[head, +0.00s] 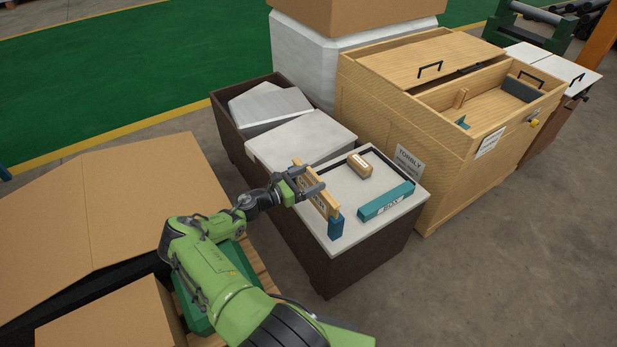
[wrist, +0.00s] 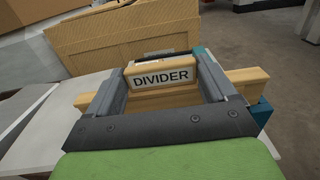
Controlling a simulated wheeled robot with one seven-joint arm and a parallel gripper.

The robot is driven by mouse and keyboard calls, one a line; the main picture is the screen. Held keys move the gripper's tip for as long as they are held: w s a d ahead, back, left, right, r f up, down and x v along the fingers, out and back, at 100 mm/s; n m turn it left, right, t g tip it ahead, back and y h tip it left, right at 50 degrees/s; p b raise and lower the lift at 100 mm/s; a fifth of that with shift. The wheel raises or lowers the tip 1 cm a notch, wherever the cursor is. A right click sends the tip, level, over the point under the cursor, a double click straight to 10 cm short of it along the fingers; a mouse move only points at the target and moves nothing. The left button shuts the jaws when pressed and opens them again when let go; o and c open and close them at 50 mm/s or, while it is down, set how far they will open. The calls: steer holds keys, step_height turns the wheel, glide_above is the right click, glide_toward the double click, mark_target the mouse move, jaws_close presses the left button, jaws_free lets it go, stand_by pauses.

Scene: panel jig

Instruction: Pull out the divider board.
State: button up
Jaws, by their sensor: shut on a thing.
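The divider board (head: 329,206) is a light wooden board standing on the pale top of a dark brown bench (head: 372,228). In the wrist view its DIVIDER label (wrist: 164,77) faces me between my two fingers. My gripper (head: 309,180) is shut on the divider board; its fingers also show on both sides of the label in the wrist view (wrist: 164,70). A teal block (head: 335,228) stands at the board's near end, and a bit of it shows at right in the wrist view (wrist: 261,112). The board's lower edge is partly hidden.
A large wooden crate (head: 400,150) stands behind to the right. Cardboard boxes (head: 110,210) lie at left. The floor at right is clear.

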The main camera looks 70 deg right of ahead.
steer(key=shift+f, duration=2.05)
steer(key=o, duration=1.1)
steer(key=shift+a, duration=0.1)
steer(key=p+v, duration=0.1)
steer(key=v, duration=1.4)
steer(key=shift+w+a+f+p, duration=0.2)
steer(key=shift+w+p, duration=0.1)
steer(key=shift+p, duration=0.1)
steer(key=shift+r, duration=0.15)
